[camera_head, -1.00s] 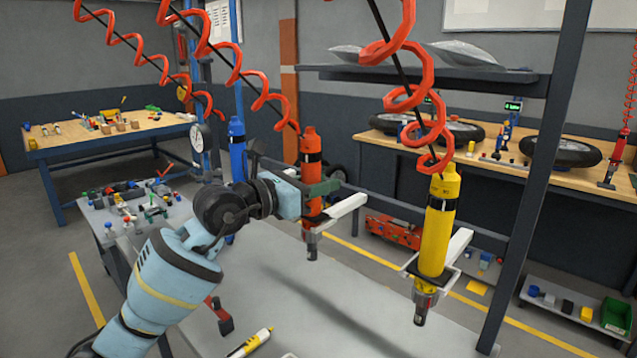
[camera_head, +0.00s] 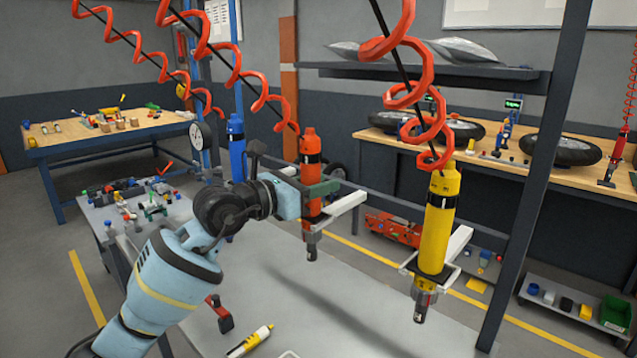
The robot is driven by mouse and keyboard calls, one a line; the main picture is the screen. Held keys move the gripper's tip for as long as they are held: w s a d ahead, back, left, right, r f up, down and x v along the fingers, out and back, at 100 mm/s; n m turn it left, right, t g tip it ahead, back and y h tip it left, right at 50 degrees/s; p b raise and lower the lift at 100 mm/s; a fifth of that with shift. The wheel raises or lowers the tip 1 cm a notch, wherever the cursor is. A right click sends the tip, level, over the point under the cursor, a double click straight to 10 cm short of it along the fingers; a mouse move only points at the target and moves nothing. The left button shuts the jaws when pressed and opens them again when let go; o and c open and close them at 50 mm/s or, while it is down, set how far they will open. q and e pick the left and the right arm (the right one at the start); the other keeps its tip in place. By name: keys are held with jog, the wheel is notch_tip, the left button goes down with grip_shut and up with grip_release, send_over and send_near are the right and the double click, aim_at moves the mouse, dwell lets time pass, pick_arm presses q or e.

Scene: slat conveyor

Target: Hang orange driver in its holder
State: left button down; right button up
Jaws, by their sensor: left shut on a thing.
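The orange driver (camera_head: 310,148) hangs upright below a red coiled hose, in the middle of the view. My left gripper (camera_head: 318,190) is shut around its body, with green fingers on it. A white holder arm (camera_head: 345,203) is right beside the driver, just below the fingers. The driver's dark tip shows below it. I cannot tell whether the driver is seated in the holder, because the gripper hides part of it. My right gripper is not in view.
A yellow driver (camera_head: 437,222) hangs in its own white holder to the right, and a blue driver (camera_head: 236,150) hangs to the left. A dark post (camera_head: 535,170) stands at the right. The grey table (camera_head: 340,310) below is mostly clear, with a yellow-white tool (camera_head: 250,341) near its front.

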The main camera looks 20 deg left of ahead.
pick_arm(q)
jog(key=c, duration=0.9)
grip_release()
jog(key=shift+r, duration=0.1)
jog(key=shift+f, duration=0.2)
jog(key=b+v, duration=0.1)
jog(key=v, duration=0.7)
jog(key=shift+r, duration=0.1)
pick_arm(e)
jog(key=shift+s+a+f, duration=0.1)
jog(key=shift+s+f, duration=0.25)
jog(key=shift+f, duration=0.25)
